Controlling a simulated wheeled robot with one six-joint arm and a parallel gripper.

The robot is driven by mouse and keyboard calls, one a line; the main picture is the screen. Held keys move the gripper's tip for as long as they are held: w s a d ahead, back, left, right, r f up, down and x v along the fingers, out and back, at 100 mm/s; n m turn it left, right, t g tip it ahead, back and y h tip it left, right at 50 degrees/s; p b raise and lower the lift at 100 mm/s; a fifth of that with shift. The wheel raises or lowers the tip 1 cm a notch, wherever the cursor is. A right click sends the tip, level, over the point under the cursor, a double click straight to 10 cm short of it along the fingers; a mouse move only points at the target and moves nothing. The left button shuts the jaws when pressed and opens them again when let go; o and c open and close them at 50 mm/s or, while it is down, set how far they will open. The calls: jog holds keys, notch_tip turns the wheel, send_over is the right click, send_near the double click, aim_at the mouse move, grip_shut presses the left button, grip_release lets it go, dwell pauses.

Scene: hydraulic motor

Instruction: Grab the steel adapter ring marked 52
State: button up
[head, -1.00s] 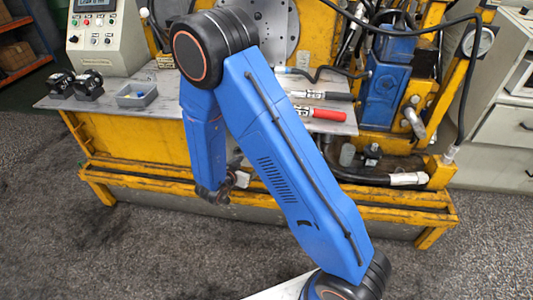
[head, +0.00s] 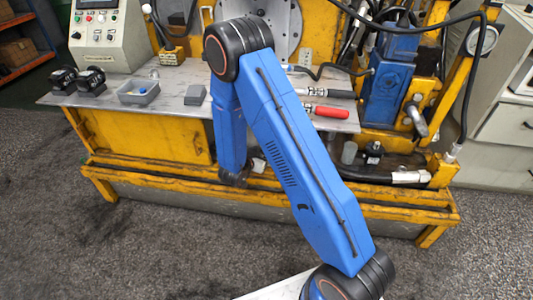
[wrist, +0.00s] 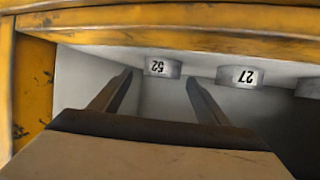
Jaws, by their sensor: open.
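The steel adapter ring marked 52 (wrist: 162,67) shows in the wrist view as a grey, curved piece with a white label, its number upside down. It sits on a pale surface under a yellow beam. My gripper (wrist: 158,82) is open, with one finger to each side of the ring in the picture. The ring appears beyond the fingertips, and I see no contact. In the head view my gripper end (head: 234,179) hangs at the front of the yellow bench; the ring cannot be made out there.
A similar ring marked 27 (wrist: 240,76) sits to the right of it, and a dark piece (wrist: 308,87) farther right. A yellow beam (wrist: 180,20) runs across the top and a yellow post (wrist: 33,90) stands left. The bench top (head: 185,118) carries a grey tray (head: 138,97) and tools.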

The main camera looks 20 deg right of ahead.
jog(key=x, duration=0.4)
jog(key=shift+w+a+f, duration=0.15)
jog(key=shift+f, duration=0.05)
jog(key=c, duration=1.6)
jog(key=shift+o, duration=0.2)
jog(key=shift+r, duration=0.15)
